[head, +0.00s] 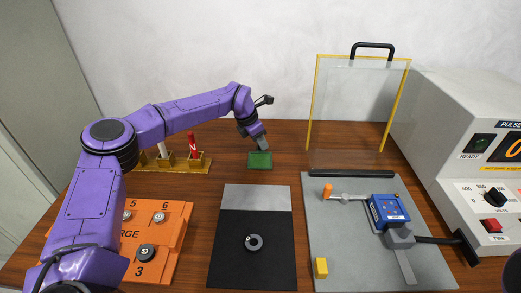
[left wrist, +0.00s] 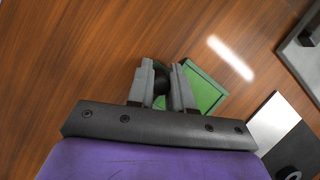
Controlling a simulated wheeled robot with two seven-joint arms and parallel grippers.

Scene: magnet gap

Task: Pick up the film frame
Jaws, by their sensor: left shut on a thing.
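The film frame, a small flat green rectangle (head: 260,160), is at the back middle of the wooden table. My left gripper (head: 261,145) points down at its rear edge. In the left wrist view my left gripper's fingers (left wrist: 161,72) are closed around a dark rounded piece at the green frame (left wrist: 202,88). The fingers hide part of the frame. I cannot tell whether the frame touches the table. My right gripper is out of view.
A black mat with a grey strip (head: 257,199) lies in front. Orange numbered board (head: 172,230) and wooden rack (head: 186,163) are left. Right are a grey plate (head: 340,235) with a blue device (head: 389,212), a clear yellow-edged shield (head: 313,105) and a control box (head: 440,130).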

